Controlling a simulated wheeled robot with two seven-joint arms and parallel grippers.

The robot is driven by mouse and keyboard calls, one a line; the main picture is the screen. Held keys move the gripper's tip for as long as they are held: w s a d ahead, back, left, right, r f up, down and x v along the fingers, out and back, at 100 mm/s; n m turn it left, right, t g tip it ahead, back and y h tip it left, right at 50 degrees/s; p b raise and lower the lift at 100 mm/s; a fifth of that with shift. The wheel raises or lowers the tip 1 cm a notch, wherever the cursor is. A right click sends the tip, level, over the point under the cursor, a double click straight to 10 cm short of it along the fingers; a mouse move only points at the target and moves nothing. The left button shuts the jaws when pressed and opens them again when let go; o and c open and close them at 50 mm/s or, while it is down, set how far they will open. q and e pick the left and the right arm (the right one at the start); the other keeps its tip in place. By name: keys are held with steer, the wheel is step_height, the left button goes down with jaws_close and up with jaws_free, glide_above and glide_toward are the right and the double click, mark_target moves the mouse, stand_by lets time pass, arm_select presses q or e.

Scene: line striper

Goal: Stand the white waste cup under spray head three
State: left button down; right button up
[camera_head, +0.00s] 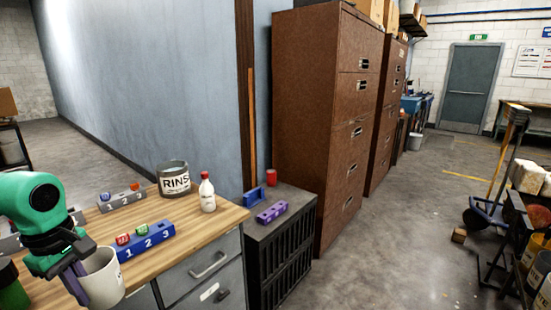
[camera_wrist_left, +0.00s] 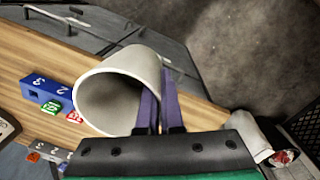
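My left gripper (camera_head: 78,283) comes in from the left, at the front of the wooden bench. Its purple fingers are closed on the wall of the white cup (camera_head: 105,278). In the left wrist view the cup (camera_wrist_left: 105,92) is tilted with its mouth open toward the camera, and the fingers (camera_wrist_left: 160,108) are at its rim. I cannot make out spray head three in either view. My right gripper does not show.
The bench (camera_head: 208,228) carries a blue numbered block (camera_head: 146,243) with red and green cubes, a grey numbered block (camera_head: 122,200), a RINSE tin (camera_head: 174,180) and a white bottle (camera_head: 207,194). A black cabinet (camera_head: 280,245) adjoins it. Open floor (camera_head: 385,235) lies right; cans crowd the right edge.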

arm_select(q)
steer(key=shift+s+f+m+p, duration=0.75)
steer(key=shift+s+f+m, duration=0.8)
steer(key=shift+f, duration=2.15)
steer(key=d+f+m+p, duration=0.1)
steer(key=d+f+m, duration=0.2)
steer(key=d+m, duration=0.4)
steer(key=w+d+f+m+p, duration=0.1)
steer(key=d+m, duration=0.5)
steer(key=d, duration=0.8)
step_height(320, 180, down, 3)
steer(key=shift+w+d+r+m+g+h+p, duration=0.15)
steer(key=shift+d+m+g+h+p, duration=0.15)
steer(key=shift+p, duration=0.4)
